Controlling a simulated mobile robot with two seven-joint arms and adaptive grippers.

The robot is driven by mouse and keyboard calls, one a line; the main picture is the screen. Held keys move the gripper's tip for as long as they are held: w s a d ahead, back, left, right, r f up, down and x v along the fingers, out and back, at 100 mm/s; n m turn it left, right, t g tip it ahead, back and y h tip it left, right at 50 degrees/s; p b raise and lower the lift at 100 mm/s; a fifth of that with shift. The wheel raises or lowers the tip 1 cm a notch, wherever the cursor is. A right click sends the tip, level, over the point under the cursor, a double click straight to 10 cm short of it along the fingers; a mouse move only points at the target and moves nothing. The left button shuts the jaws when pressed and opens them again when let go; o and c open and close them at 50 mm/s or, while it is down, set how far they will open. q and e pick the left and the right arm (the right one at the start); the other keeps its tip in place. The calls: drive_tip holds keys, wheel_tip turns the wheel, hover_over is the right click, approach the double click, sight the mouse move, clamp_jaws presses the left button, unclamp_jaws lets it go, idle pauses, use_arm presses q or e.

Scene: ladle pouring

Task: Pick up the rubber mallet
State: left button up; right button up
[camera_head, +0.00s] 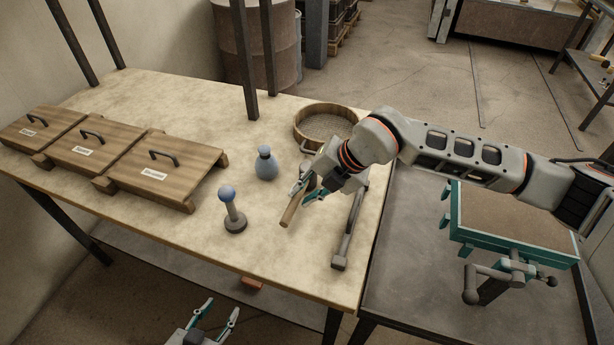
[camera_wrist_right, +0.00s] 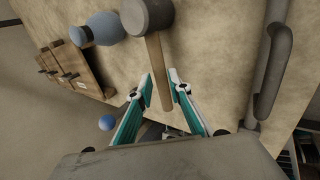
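The rubber mallet has a grey head and a wooden handle (camera_head: 290,214). It lies on the table under my right gripper (camera_head: 305,192), which partly covers it in the head view. In the right wrist view the mallet's head (camera_wrist_right: 147,15) is at the top and its handle runs down between the fingertips of my right gripper (camera_wrist_right: 162,78). The fingers are open, one on each side of the handle, with a gap visible. Whether they are level with the handle or above it, I cannot tell. My left gripper (camera_head: 221,305) is open and empty, off the table's front edge.
A grey bar with a handle (camera_head: 349,230) lies right of the mallet. A teal-framed tray (camera_head: 510,250) is further right.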

sight(298, 197)
drive_tip(key=x, duration=0.4)
drive_tip(key=shift+f, duration=0.2)
drive_tip(key=shift+c, duration=0.3)
clamp_jaws()
drive_tip(key=shift+w+r, duration=0.1)
drive_tip(key=shift+r, duration=0.15)
